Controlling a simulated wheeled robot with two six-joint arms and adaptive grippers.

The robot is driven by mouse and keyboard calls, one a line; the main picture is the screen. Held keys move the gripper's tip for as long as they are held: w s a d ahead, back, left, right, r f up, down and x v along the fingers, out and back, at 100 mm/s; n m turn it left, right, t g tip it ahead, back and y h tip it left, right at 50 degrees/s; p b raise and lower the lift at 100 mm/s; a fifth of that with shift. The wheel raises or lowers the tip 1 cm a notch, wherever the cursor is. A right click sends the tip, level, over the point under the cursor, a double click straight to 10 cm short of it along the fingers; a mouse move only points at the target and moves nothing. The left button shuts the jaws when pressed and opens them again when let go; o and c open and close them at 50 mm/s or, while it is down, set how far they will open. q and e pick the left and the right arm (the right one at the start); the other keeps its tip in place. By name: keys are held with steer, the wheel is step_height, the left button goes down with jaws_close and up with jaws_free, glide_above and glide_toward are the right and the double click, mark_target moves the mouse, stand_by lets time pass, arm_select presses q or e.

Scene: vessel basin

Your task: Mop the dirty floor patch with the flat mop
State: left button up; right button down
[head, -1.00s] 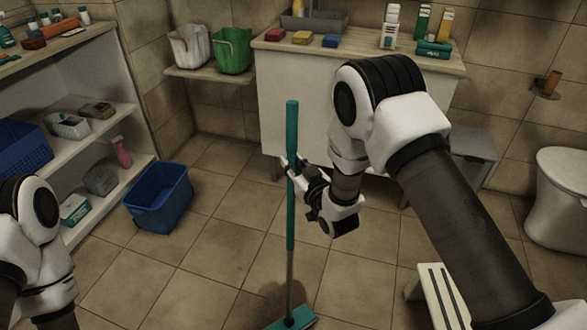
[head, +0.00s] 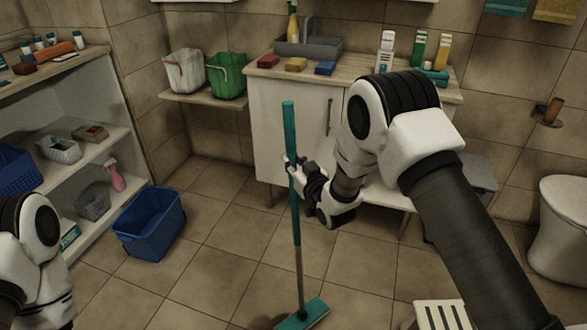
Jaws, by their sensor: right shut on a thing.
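The flat mop has a teal handle (head: 289,140) with a grey lower pole and a flat teal head (head: 304,314). It stands nearly upright, its head low on the tiles at the bottom of the head view. My right gripper (head: 291,168) is shut on the handle's upper part. A dark dirty patch (head: 264,323) shows on the floor just left of the mop head; the picture's bottom edge cuts it off. My left arm shows at the left edge, but its gripper is out of view.
A blue bin (head: 148,224) stands on the floor at left, beside a shelf unit (head: 95,150). A white cabinet (head: 275,125) stands behind the mop. A slatted stool (head: 440,316) is at bottom right, a toilet (head: 565,235) at far right. The tiles between bin and mop are clear.

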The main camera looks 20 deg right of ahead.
mark_target(293, 150)
steer(key=r, duration=0.2)
steer(key=shift+s+a+r+p, duration=0.1)
steer(key=shift+s+r+p, duration=0.1)
steer(key=shift+r+p, duration=0.15)
steer(key=shift+r, duration=0.35)
steer(key=shift+w+r+p, duration=0.1)
steer(key=shift+w+p, duration=0.1)
steer(key=shift+p, duration=0.1)
stand_by(0.5)
